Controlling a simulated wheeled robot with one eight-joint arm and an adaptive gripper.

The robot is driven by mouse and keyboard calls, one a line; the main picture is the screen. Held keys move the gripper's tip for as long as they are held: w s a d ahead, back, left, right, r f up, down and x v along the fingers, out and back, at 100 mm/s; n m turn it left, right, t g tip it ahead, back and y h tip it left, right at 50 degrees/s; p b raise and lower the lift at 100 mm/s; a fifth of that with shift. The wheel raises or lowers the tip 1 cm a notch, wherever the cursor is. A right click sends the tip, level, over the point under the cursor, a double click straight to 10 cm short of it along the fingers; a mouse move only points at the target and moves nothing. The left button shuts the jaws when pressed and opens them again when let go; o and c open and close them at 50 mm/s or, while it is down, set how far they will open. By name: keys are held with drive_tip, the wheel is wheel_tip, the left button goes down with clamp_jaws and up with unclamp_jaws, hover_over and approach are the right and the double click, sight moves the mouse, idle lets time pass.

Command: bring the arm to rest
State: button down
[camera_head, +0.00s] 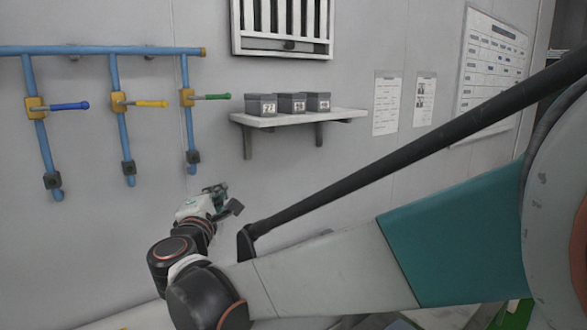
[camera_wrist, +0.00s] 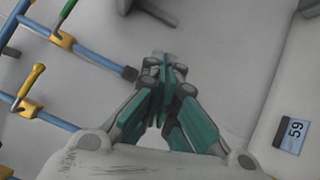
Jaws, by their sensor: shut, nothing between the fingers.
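My gripper (camera_head: 218,196) is at the end of my arm, in front of the grey wall and below the pipes and shelf in the head view. In the wrist view my gripper (camera_wrist: 163,68) has its teal and grey fingers drawn together at the tips, with nothing between them. My grey and teal arm reaches in from the right of the head view. The fingers look apart from the wall and pipes, though the exact gap is hard to judge.
Blue pipes (camera_head: 115,75) with blue, yellow and green valve handles are at the upper left. A white shelf (camera_head: 290,118) holds grey boxes (camera_head: 291,103). A vent (camera_head: 283,28) and posted sheets (camera_head: 387,102) are on the wall.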

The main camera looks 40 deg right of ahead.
drive_tip(key=s+d+f+m+g+y+b, duration=0.1)
drive_tip(key=s+f+m+g+y+b, duration=0.2)
drive_tip(key=s+f, duration=0.5)
drive_tip(key=s+d+f+m+g+y+b, duration=0.1)
drive_tip(key=s+d+f+m+g, duration=0.15)
drive_tip(key=s+f+m, duration=0.5)
drive_tip(key=s+a+f+m+g+y+b, duration=0.2)
drive_tip(key=s+a+f+y, duration=0.5)
drive_tip(key=f, duration=0.5)
drive_tip(key=s+a+m+b, duration=0.1)
drive_tip(key=s+a, duration=0.1)
drive_tip(key=a, duration=0.1)
drive_tip(key=shift+s+f+g+b, duration=0.3)
drive_tip(key=shift+s+g+b, duration=0.05)
drive_tip(key=shift+s+b, duration=0.05)
drive_tip(key=shift+a+m, duration=0.1)
drive_tip(key=shift+m, duration=0.15)
